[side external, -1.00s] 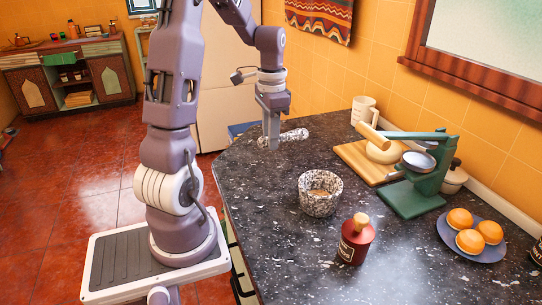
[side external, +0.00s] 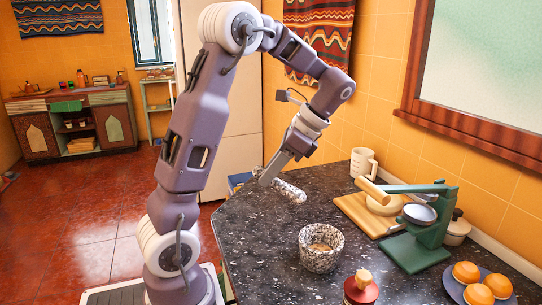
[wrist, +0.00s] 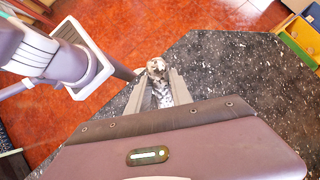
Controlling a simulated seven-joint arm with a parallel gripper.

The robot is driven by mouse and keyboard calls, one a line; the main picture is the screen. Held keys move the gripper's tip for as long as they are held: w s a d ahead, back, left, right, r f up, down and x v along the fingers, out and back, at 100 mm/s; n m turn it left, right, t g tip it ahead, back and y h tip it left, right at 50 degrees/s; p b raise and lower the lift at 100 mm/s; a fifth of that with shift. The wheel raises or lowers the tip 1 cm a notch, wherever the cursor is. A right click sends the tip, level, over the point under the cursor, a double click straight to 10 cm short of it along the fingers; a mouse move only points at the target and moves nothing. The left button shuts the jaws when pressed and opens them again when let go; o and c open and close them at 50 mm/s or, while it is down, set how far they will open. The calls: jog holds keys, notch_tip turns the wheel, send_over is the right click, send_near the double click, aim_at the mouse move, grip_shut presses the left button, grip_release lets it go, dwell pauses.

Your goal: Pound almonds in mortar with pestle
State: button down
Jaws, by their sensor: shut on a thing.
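The speckled black-and-white pestle (side external: 289,190) is held by my gripper (side external: 268,178) near the back left edge of the counter. It slants, with its right end lower; I cannot tell for sure how far it clears the counter. In the wrist view the pestle (wrist: 158,78) shows between the two fingers, its knobbed end pointing away. The speckled stone mortar (side external: 320,258) stands upright on the counter, in front and to the right of the pestle. Brownish contents, seemingly the almonds (side external: 319,247), lie inside it. The mortar is outside the wrist view.
The dark counter (side external: 255,235) left of the mortar is clear.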

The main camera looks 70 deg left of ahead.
aim_at(297, 196)
jog(key=shift+d+f+m+g+y, duration=0.1)
jog(key=shift+d+m+g+y, duration=0.15)
jog(key=shift+m+y, duration=0.3)
jog(key=shift+d+f+m+g+y, duration=0.1)
jog(key=shift+d+m+g+y, duration=0.1)
jog(key=shift+m+y, duration=0.35)
jog(key=y, duration=0.1)
jog(key=m, duration=0.1)
jog(key=y, duration=0.1)
jog(key=shift+w+d+r+m+y, duration=0.1)
jog(key=shift+w+d+m+y, duration=0.2)
jog(key=shift+m, duration=0.1)
jog(key=w+d+r+m+t+y, duration=0.1)
jog(key=m+y, duration=0.1)
jog(key=w+d+m+t+y, duration=0.1)
jog(key=w+m+y, duration=0.1)
jog(key=w+d+r+m+t+y, duration=0.1)
jog(key=t+y, duration=0.1)
jog(key=shift+w+r+m+y, duration=0.15)
jog(key=shift+r+m+y, duration=0.2)
jog(key=shift+m+y, duration=0.05)
jog(key=w+d+r+m+t+y, duration=0.2)
jog(key=w+d+r+m+t, duration=0.1)
jog(key=w+d+m+t, duration=0.3)
notch_tip(297, 196, down, 13)
jog(key=s+n+y, duration=0.1)
jog(key=shift+s+a+t, duration=0.15)
jog(key=shift+s+t, duration=0.05)
jog(key=shift+t, duration=0.15)
jog(key=shift+f, duration=0.1)
